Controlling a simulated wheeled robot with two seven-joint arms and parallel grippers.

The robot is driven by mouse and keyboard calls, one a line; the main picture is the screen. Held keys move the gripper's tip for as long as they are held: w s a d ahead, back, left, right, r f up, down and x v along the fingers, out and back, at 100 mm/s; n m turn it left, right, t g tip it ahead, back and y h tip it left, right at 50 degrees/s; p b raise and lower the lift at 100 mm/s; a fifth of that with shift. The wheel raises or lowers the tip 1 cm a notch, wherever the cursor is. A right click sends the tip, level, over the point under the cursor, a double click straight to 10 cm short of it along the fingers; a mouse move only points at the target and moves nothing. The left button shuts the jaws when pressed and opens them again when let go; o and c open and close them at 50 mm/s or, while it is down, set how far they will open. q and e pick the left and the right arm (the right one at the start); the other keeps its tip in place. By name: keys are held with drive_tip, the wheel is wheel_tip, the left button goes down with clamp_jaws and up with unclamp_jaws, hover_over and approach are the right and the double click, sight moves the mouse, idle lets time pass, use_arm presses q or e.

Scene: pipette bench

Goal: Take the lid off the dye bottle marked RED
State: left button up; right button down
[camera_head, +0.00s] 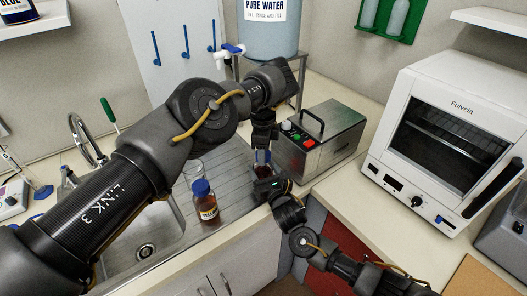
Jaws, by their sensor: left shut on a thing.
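A small dark bottle (263,171) stands between my two grippers at the right end of the drainboard, mostly hidden; no label on it can be read. My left gripper (263,151) points down from above and is shut at its top, where a little blue of a lid shows. My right gripper (265,185) comes from the lower right and is at the bottle's lower front; its fingers are too hidden to tell whether they grip. Whether lid and bottle are apart cannot be seen.
A brown bottle with a blue lid (205,203) stands left, beside a clear glass (193,171). A metal box with a handle (327,138) and a white oven (447,137) stand right. A water tank (268,33) is behind. The sink (140,240) is left.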

use_arm(q)
drive_tip(key=n, duration=0.5)
drive_tip(key=shift+w, duration=0.1)
drive_tip(key=n, duration=0.3)
drive_tip(key=shift+a, duration=0.1)
drive_tip(key=n, duration=1)
drive_tip(key=shift+r, duration=0.1)
drive_tip(key=n, duration=0.6)
drive_tip(key=o, duration=1.1)
